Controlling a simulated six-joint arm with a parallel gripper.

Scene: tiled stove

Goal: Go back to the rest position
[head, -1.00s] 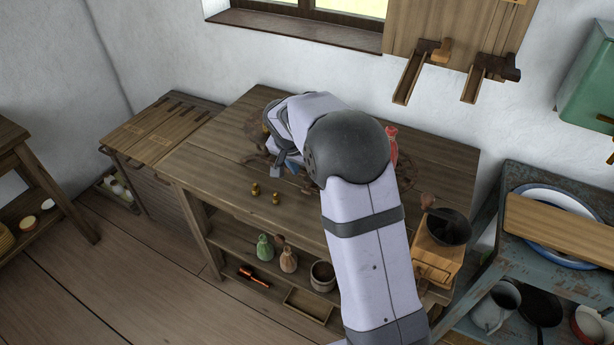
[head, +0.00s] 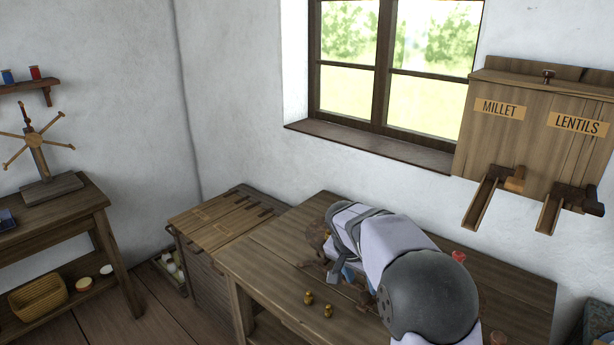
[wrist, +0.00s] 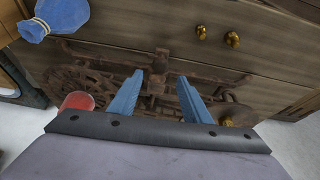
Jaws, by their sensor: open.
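My gripper (wrist: 160,88) shows in the wrist view with its two blue fingers apart and nothing between them. Beneath or beyond the fingers is a dark brown wood-and-metal mechanism (wrist: 85,82) with a spoked wheel, on the wooden table (head: 270,270). I cannot tell if the fingers touch it. In the head view my arm bends over the table's back part and hides most of the mechanism; only a bit of blue shows at the gripper.
Two small brass weights (head: 318,304) stand on the table. A blue sack (wrist: 62,16) and a red object (wrist: 78,101) are near the gripper in the wrist view. Wall dispensers marked MILLET (head: 499,109) and LENTILS (head: 577,124) hang at right. A wooden chest (head: 215,218) stands left of the table.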

